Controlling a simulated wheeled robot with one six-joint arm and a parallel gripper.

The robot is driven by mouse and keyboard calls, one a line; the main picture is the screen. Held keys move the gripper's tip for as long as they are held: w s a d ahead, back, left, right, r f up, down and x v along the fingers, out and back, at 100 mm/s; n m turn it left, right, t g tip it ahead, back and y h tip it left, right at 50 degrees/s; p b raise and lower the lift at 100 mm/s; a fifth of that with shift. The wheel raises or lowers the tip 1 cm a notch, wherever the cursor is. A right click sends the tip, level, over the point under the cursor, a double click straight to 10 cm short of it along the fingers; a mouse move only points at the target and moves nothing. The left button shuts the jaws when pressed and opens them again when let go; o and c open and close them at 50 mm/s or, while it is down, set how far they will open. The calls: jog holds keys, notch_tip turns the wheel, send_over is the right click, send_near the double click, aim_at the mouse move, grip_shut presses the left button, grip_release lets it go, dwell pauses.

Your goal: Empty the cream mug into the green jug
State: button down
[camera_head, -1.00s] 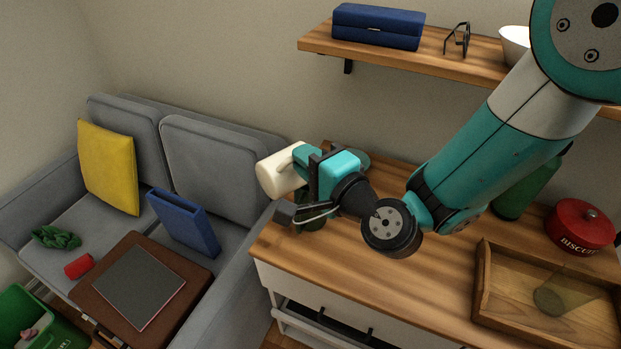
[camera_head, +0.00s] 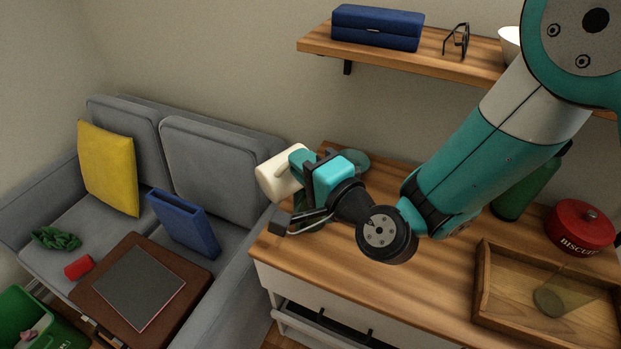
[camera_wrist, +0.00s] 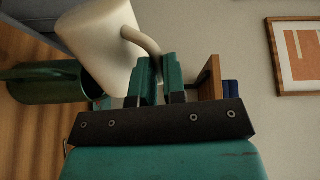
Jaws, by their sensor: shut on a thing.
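The cream mug (camera_head: 275,176) is held tilted in the air at the left end of the wooden desk top. My gripper (camera_head: 297,160) is shut on its handle, which runs between the fingers (camera_wrist: 161,80) in the wrist view. The mug (camera_wrist: 98,42) fills the upper left there; its contents are not visible. The dark green jug (camera_wrist: 40,88) stands on the wood close beside and below the mug in the wrist view. In the head view the jug is mostly hidden behind my gripper. I cannot tell whether the mug touches the jug.
A greenish round item (camera_head: 357,159) lies behind my gripper. A green bottle (camera_head: 520,195), a red biscuit tin (camera_head: 580,226) and a wooden tray (camera_head: 484,300) with a glass are to the right. A shelf (camera_head: 400,61) hangs above; a grey sofa (camera_head: 215,160) stands left. The middle desk is clear.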

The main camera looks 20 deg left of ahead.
jog(key=shift+s+a+f+n+p, duration=0.25)
jog(key=shift+s+a+n+p, duration=0.45)
jog(key=shift+s+n, duration=0.35)
jog(key=shift+w+f, duration=0.1)
jog(key=shift+f, duration=0.15)
jog(key=s+a+f+n, duration=0.2)
jog(key=s+f+n, duration=0.2)
jog(key=f+n, duration=0.2)
jog(key=s+a+f+n+t, duration=0.1)
jog(key=s+a+f+n, duration=0.2)
jog(key=s+f+n, duration=0.2)
jog(key=f+n, duration=0.1)
jog(key=n, duration=0.2)
jog(key=shift+a+f+n+p, duration=0.3)
jog(key=shift+n+p, duration=0.05)
jog(key=shift+p, duration=0.05)
jog(key=shift+s, duration=0.1)
